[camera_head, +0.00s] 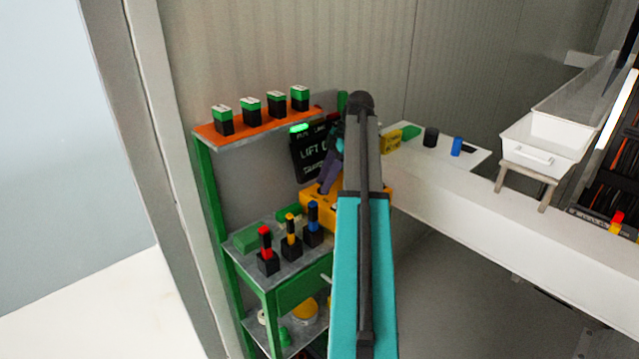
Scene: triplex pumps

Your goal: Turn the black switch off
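My teal and dark grey arm (362,260) reaches up the middle of the view to the shelf unit. My gripper is hidden behind the arm, so its fingers do not show. A black panel (308,160) with a lit green bar and partly covered lettering, "LIFT", stands left of the arm's far end. I cannot make out a switch clearly identifiable as the black one. Three black-based switches stand on the middle shelf, with a red handle (266,243), a yellow handle (291,228) and a blue handle (313,216).
The green shelf unit (211,190) has an orange top shelf (213,138) bearing several black boxes with green tops. A yellow object (313,201) sits beside my arm. A white counter (440,185) at right holds a black cylinder (431,137), a blue cylinder (456,146) and a white bin (535,155).

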